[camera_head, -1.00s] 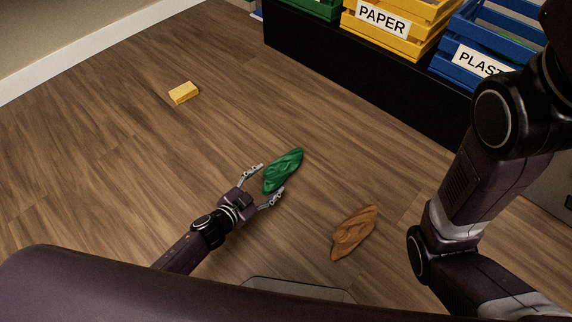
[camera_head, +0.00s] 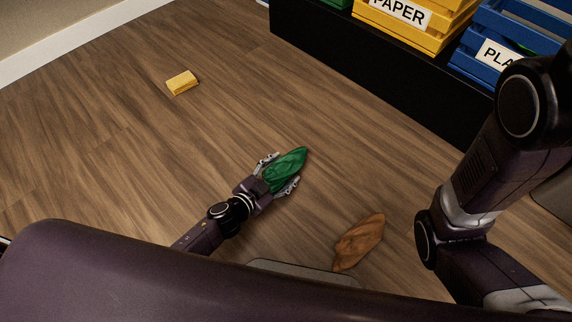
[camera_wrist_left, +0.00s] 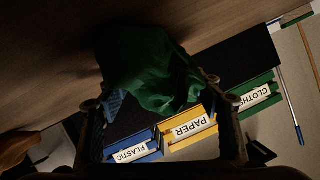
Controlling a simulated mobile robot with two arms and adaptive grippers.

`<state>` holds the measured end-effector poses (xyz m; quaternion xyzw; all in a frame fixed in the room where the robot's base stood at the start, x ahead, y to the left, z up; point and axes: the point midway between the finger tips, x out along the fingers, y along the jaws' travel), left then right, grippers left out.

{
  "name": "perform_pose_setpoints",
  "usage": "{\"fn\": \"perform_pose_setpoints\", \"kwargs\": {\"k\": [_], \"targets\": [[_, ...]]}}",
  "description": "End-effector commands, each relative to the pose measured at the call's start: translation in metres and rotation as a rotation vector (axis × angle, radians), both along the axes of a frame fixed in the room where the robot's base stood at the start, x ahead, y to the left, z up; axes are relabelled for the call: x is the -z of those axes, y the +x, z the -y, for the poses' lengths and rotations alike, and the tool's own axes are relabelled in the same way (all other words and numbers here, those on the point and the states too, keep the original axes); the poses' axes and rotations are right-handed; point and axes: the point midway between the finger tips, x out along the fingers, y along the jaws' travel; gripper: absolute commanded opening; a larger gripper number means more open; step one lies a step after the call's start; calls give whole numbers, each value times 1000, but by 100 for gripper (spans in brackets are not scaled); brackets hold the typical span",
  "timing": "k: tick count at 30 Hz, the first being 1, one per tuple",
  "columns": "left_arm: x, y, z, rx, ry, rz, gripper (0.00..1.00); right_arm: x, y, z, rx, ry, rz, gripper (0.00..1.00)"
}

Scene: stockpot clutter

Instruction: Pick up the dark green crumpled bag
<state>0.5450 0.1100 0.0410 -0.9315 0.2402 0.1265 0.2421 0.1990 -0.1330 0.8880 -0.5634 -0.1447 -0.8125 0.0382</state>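The dark green crumpled bag (camera_head: 286,168) lies on the wooden floor near the middle of the head view. My left gripper (camera_head: 281,173) is open around it, one finger on each side, with the bag's near end between the fingers. In the left wrist view the bag (camera_wrist_left: 152,68) fills the upper middle, between and beyond the spread fingers (camera_wrist_left: 160,100). I cannot tell whether either finger touches it. My right arm is at the right of the head view, but its gripper is out of view.
A brown crumpled item (camera_head: 359,242) lies to the right of the left gripper. A yellow block (camera_head: 182,82) lies far left. A black stand (camera_head: 370,78) carries a yellow PAPER crate (camera_head: 425,32), a blue crate (camera_head: 480,68) and a green crate.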

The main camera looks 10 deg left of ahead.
Motion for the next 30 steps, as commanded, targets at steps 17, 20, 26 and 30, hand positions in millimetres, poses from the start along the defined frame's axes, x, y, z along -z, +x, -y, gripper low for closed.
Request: {"fn": "perform_pose_setpoints", "kwargs": {"k": [17, 20, 26, 30], "targets": [[-3, 0, 0, 0, 0, 0, 31, -2, -2, 1, -1, 1, 4, 100], [-8, 0, 0, 0, -1, 1, 31, -7, -2, 1, -1, 1, 3, 100], [-28, 0, 0, 1, 1, 2, 31, -24, -1, 0, -1, 1, 1, 100], [-51, 0, 0, 1, 0, 2, 31, -38, 10, 1, -3, 5, -26, 100]]}}
